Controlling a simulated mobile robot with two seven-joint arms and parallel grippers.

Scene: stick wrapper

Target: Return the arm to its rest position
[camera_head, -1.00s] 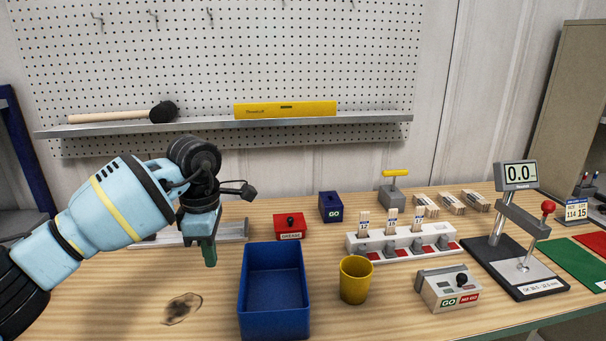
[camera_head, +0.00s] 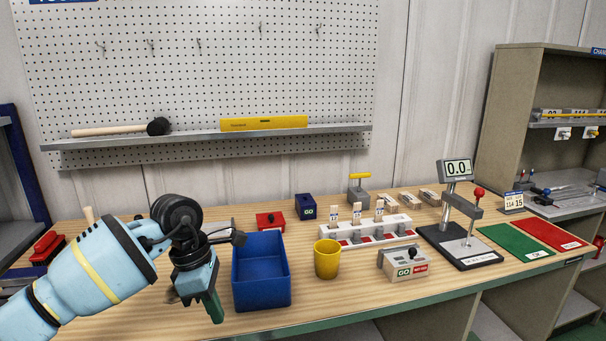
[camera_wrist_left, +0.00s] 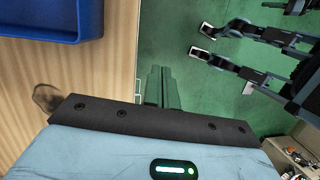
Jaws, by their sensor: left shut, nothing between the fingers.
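My left arm comes in from the left in the head view. Its gripper (camera_head: 215,307) is shut and empty, fingers pointing down, just left of the blue bin near the table's front edge. In the left wrist view the closed fingers (camera_wrist_left: 160,88) appear over the green floor, beyond the table edge. My right gripper does not show in the head view. In the left wrist view, two dark jointed parts with pale tips lie at the upper right; I cannot tell what they belong to.
The blue bin (camera_head: 262,298) stands close to the right of my left gripper; it also shows in the wrist view (camera_wrist_left: 50,38). A yellow cup (camera_head: 327,262), a white rack (camera_head: 345,240), a GO/NO GO box (camera_head: 405,266) and a gauge stand (camera_head: 462,250) are further right.

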